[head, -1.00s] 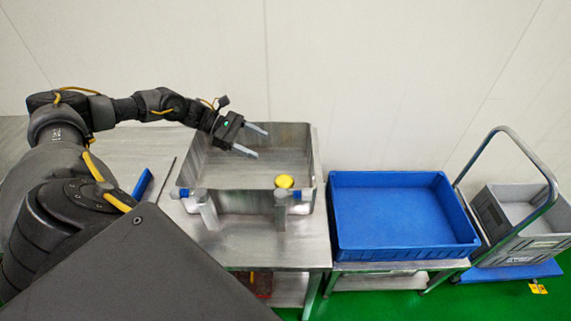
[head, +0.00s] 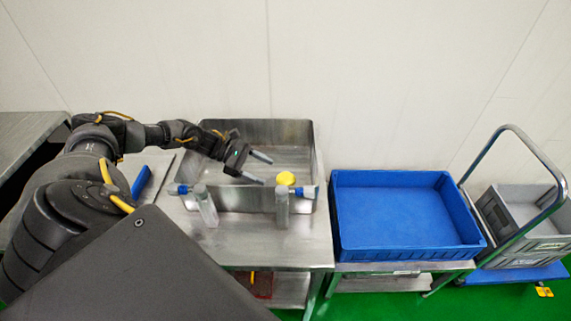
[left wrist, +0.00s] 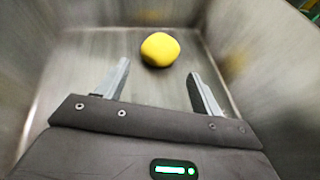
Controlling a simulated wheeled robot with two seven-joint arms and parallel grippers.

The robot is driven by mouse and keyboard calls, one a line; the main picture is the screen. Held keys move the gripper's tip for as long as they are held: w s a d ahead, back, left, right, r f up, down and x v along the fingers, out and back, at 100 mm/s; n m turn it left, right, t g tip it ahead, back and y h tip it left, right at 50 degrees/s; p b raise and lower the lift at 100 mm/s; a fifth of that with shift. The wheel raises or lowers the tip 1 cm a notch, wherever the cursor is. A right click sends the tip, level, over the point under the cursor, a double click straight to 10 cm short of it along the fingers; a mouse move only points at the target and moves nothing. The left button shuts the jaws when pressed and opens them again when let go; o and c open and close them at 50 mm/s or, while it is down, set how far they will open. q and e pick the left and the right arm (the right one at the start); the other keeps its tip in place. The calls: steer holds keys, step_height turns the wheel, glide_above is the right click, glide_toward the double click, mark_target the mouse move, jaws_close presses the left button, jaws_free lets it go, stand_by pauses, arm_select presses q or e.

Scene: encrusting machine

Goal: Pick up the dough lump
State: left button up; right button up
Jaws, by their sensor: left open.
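The dough lump (head: 286,178) is a small yellow rounded piece in the metal bin (head: 222,131), near its front right. It also shows in the left wrist view (left wrist: 160,49), lying on the bin floor beyond the fingertips and roughly between their lines. My left gripper (head: 267,170) is open and empty, inside or just above the bin, to the left of the lump and apart from it. Its two grey fingers also show in the left wrist view (left wrist: 158,70). The right gripper is not in view.
The bin's walls surround the lump. Two posts with blue-ended fittings (head: 282,207) stand at the bin's front. A blue tray (head: 485,243) stands to the right, and a trolley with a grey crate (head: 488,213) stands beyond it. A blue-handled tool (head: 141,182) lies left.

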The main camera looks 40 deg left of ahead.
mark_target(280, 176)
arm_select(q)
steer(key=shift+w+d, duration=0.15)
steer(key=shift+d, duration=0.15)
steer(key=p+x, duration=0.2)
steer(key=x, duration=0.3)
steer(key=shift+d+r, duration=0.1)
steer(key=shift+w+d+f+p, duration=0.2)
steer(key=shift+d+f+p, duration=0.15)
steer(key=shift+d, duration=0.1)
steer(key=c, duration=0.8)
steer(key=shift+r, duration=0.1)
step_height(280, 176, up, 9)
steer(key=b, duration=0.2)
steer(key=shift+b, duration=0.3)
steer(key=shift+r, duration=0.4)
